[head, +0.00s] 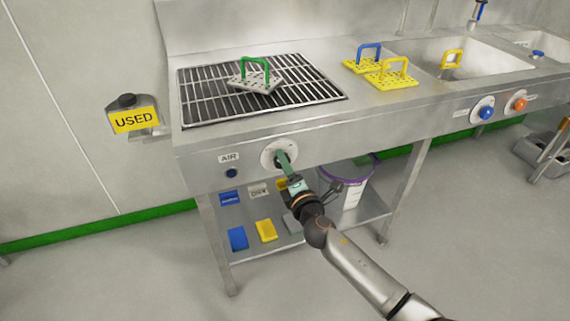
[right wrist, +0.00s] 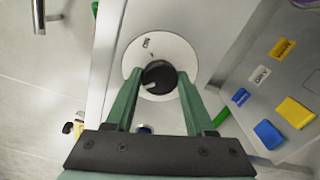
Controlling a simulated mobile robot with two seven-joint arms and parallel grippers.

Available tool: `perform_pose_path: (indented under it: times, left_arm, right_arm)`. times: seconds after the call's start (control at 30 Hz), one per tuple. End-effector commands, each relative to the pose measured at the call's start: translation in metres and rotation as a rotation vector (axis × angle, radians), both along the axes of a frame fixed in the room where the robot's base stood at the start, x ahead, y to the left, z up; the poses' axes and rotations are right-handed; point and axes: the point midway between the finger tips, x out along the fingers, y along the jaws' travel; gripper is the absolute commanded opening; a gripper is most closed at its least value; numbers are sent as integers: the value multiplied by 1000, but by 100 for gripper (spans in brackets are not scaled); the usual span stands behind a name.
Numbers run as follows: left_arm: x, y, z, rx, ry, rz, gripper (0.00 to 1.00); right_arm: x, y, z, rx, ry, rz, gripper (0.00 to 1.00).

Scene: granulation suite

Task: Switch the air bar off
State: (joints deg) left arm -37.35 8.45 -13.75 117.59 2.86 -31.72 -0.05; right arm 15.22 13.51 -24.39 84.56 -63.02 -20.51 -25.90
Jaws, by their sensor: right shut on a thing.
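The air bar knob (right wrist: 158,77) is a black dial on a round white plate (right wrist: 188,57), on the front panel of the steel bench. The plate also shows in the head view (head: 268,151), right of the AIR label (head: 229,158). In the right wrist view a white mark on the knob points to the lower left, and small lettering sits on the plate's upper part. My right gripper (head: 283,157) has its green fingers closed on the knob's two sides; it also shows in the right wrist view (right wrist: 157,84). My left gripper is not in view.
A blue button (head: 231,173) sits below the AIR label. A USED sign (head: 134,121) juts out at the left. A lower shelf (head: 375,208) holds a purple-rimmed bucket (head: 355,194).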

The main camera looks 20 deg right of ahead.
Motion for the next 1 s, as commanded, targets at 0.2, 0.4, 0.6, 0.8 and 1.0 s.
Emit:
perform_pose_path:
  times: [0.2, 0.4, 0.6, 0.8, 1.0]
  left_arm:
    - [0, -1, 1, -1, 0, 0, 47]
    - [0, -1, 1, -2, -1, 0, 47]
    - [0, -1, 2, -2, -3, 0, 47]
    - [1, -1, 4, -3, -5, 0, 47]
    - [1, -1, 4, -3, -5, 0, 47]
  right_arm:
    - [0, 0, -1, -37, 0, 0, 0]
    - [0, 0, -1, -44, -1, 0, 0]
    - [0, 0, -1, -44, -1, 0, 0]
    - [0, 0, -1, -42, 0, 0, 76]
    - [0, 0, 0, -40, -1, 0, 84]
